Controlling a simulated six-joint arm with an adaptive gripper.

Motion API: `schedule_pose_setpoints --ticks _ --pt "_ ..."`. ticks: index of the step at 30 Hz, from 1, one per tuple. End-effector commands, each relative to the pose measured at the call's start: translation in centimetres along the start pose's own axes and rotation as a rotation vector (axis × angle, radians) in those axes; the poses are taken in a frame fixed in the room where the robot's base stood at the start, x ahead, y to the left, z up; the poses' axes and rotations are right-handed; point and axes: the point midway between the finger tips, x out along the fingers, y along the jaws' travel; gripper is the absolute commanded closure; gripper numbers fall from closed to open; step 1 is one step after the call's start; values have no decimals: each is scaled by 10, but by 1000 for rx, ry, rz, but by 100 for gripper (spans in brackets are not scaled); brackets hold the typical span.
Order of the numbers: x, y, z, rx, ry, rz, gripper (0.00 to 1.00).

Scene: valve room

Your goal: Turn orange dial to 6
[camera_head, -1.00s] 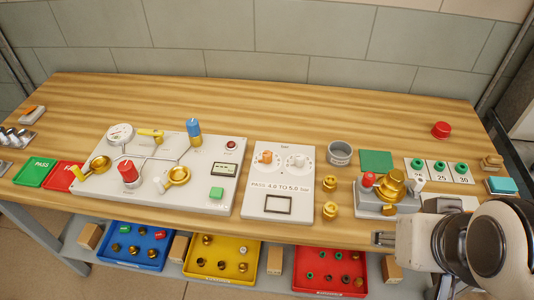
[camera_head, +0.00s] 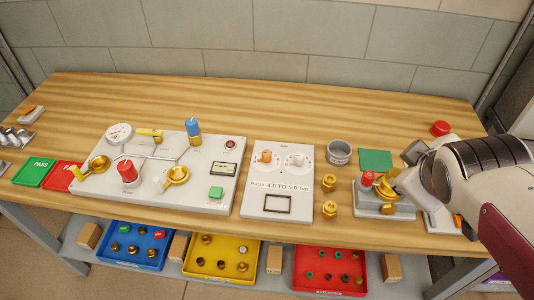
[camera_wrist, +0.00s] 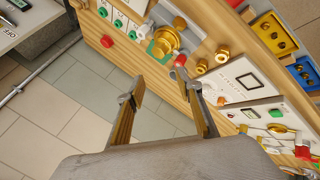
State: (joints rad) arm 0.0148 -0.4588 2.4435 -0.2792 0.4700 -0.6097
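The orange dial (camera_head: 265,156) sits on the left of the upper part of a white panel (camera_head: 252,190), beside a white dial (camera_head: 297,160). Its number marks are too small to read. The panel reads "PASS 4.0 TO 5.0 bar" above a dark-framed window (camera_head: 277,204). My gripper (camera_head: 413,154) is up at the right, above the brass valve block and well apart from the dial. In the wrist view my gripper (camera_wrist: 162,98) has its two fingers wide apart with nothing between them. The panel (camera_wrist: 238,88) also shows there, tilted.
A grey cup (camera_head: 340,153) and two brass fittings (camera_head: 330,183) stand right of the panel. The valve block (camera_head: 372,203) with its red knob is partly hidden by my arm. A gauge-and-valve board (camera_head: 203,196) lies left. The table's back strip is clear.

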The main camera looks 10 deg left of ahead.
Motion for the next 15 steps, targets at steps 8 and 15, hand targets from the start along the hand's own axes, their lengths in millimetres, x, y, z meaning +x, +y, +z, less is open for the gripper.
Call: schedule_pose_setpoints --ticks 8,15 --pt "44 29 -36 -455 62 81 64" --pt "81 39 -71 -851 131 149 64"
